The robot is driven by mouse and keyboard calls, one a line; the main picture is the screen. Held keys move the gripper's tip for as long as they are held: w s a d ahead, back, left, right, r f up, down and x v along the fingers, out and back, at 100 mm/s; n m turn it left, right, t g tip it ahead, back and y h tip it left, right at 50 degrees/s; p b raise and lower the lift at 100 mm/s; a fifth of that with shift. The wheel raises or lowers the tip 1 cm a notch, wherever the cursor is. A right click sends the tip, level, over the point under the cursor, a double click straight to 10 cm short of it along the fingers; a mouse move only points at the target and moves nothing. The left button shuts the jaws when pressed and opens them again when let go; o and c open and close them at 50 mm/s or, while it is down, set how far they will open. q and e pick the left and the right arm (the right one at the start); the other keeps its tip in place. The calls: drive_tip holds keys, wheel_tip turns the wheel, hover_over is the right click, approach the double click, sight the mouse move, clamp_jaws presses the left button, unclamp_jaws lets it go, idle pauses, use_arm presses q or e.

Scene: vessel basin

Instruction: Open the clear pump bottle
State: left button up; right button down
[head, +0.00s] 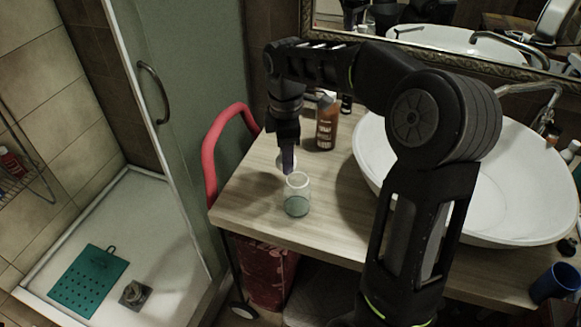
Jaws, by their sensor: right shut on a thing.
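The clear pump bottle (297,198) stands upright on the wooden counter, near its front left part. It looks like a see-through, slightly greenish jar with a round rim. My right gripper (288,168) points down just above and behind its mouth. It is shut on a small whitish round piece (281,161), which looks like the bottle's lid and is partly hidden by the fingers. I cannot tell whether this piece touches the rim. My left gripper is not in view.
A white basin (510,190) fills the counter's right side. A brown bottle (327,122) stands behind the clear one. A red curved handle (210,160) rises at the counter's left edge. A blue cup (555,283) is at far right. The wooden counter (262,215) is bare left of the bottle.

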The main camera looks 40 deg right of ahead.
drive_tip(key=shift+f, duration=1.15)
wheel_tip(320, 180, down, 3)
drive_tip(key=shift+f, duration=0.4)
drive_tip(key=shift+f, duration=0.15)
drive_tip(key=c, duration=0.8)
unclamp_jaws()
drive_tip(key=shift+o, duration=0.2)
